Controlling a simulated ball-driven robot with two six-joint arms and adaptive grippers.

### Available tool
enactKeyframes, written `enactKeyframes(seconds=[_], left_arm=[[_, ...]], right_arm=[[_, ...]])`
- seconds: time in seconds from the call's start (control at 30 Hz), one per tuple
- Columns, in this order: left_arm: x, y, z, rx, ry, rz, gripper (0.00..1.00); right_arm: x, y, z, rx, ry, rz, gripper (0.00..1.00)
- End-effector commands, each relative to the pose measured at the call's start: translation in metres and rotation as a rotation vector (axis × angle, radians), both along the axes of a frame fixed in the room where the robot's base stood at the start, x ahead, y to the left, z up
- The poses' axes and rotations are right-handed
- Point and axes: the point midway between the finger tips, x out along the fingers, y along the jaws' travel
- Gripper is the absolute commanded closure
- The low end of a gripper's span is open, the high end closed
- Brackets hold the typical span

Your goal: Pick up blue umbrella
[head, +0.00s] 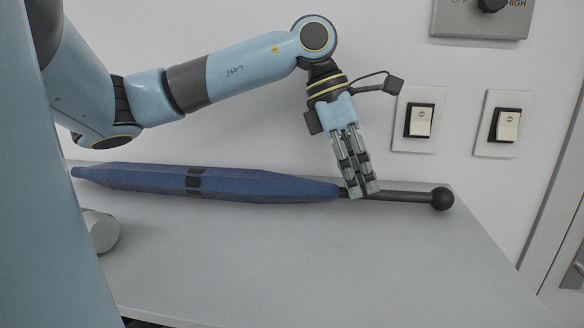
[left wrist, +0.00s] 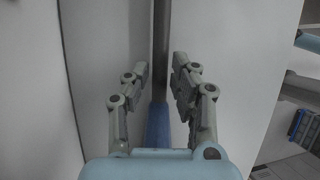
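The blue umbrella (head: 250,186) lies closed along the back of a grey table, its black strap band near the middle. Its dark shaft runs right to a round black knob handle (head: 441,198). My left gripper (head: 364,189) points down at the shaft, just right of the blue cloth. In the left wrist view, the open fingers (left wrist: 160,76) stand on either side of the dark shaft, with gaps on both sides. The blue cloth (left wrist: 158,126) shows between the finger bases. My right gripper is in neither view.
The grey table (head: 330,265) is bare in front of the umbrella. A grey cylinder (head: 101,231) lies at the left. The wall close behind carries two light switches (head: 420,121) (head: 503,125) and a grey control box (head: 483,16).

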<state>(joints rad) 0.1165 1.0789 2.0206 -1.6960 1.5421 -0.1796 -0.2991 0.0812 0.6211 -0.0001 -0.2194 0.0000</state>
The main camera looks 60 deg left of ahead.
Motion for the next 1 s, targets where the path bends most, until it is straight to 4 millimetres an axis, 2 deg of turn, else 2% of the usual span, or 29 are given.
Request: enactKeyframes(seconds=[0.2,0.43,0.63,1.0], left_arm=[[0.003,-0.007,-0.015,-0.001,-0.001,-0.001,0.75],[0.004,-0.007,-0.017,0.001,-0.001,-0.001,0.75],[0.004,-0.007,-0.016,0.001,-0.001,-0.001,1.0],[0.003,-0.007,-0.016,0.002,0.0,-0.001,1.0]], right_arm=[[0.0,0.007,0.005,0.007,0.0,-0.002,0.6],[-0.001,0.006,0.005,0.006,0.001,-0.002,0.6],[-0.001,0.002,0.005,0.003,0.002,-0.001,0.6],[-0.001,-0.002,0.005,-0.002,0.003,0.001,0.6]])
